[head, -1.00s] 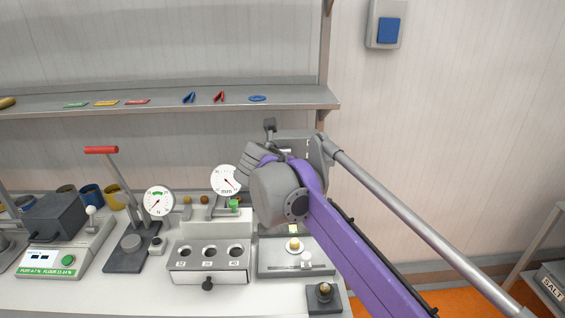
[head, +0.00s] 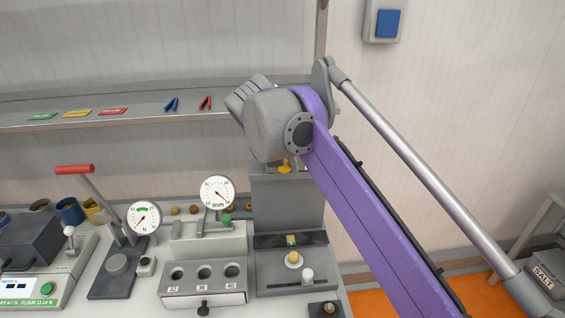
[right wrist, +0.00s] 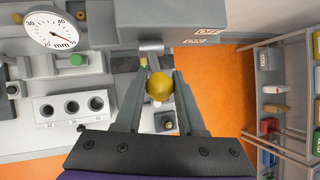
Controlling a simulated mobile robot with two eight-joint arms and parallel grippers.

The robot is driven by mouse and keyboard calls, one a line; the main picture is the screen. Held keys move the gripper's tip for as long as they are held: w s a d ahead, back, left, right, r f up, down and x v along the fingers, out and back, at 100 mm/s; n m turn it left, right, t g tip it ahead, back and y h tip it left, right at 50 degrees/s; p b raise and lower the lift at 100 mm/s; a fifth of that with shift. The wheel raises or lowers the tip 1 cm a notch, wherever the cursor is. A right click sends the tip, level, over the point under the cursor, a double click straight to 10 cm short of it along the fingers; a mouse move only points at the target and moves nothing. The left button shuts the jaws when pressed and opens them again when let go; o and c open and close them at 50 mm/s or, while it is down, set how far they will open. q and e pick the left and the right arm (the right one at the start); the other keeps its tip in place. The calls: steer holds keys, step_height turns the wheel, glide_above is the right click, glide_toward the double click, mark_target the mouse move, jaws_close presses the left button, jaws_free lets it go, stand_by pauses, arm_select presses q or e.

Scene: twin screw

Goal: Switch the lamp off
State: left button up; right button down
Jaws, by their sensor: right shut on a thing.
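A grey machine (head: 285,205) stands at the right end of the bench; I cannot make out a lamp for certain. A yellow round knob (right wrist: 158,86) sits between the fingers of my right gripper (right wrist: 158,92), which is shut on it. A little yellow (head: 285,166) also shows under the gripper in the head view, above the machine. Small label plates (right wrist: 208,30) sit on the grey housing in the right wrist view. A wall box with a blue square switch (head: 388,24) is at the upper right. My left gripper is out of view.
A shelf (head: 140,119) runs along the wall behind. A dial gauge (head: 216,193), a three-hole block (head: 204,294) and a red-handled lever (head: 75,169) stand to the left. In the right wrist view, shelving (right wrist: 285,108) stands on the right, across open orange floor.

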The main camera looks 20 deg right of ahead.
stand_by(0.3)
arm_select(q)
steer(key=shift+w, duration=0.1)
arm_select(e)
steer(key=c, duration=0.5)
jaws_free()
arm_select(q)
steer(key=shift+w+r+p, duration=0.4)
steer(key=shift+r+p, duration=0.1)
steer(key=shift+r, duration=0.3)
arm_select(e)
steer(key=v, duration=1)
steer(key=shift+s+a+r, duration=0.1)
steer(key=shift+a+r, duration=0.05)
steer(key=shift+r, duration=0.2)
steer(key=s+f+m+y, duration=0.1)
steer(key=s+f+m, duration=0.5)
steer(key=f+m, duration=0.4)
steer(key=s+f+m+t+y, duration=0.1)
steer(key=s+f+m+y, duration=0.1)
steer(key=s+f+m, duration=0.4)
steer(key=s+f+m+y, duration=0.1)
steer(key=s+f+m, duration=0.5)
steer(key=f+m, duration=0.9)
step_height(320, 180, down, 6)
steer(key=shift+a+r+y, duration=0.15)
steer(key=shift+a+y, duration=0.05)
steer(key=shift+y, duration=0.1)
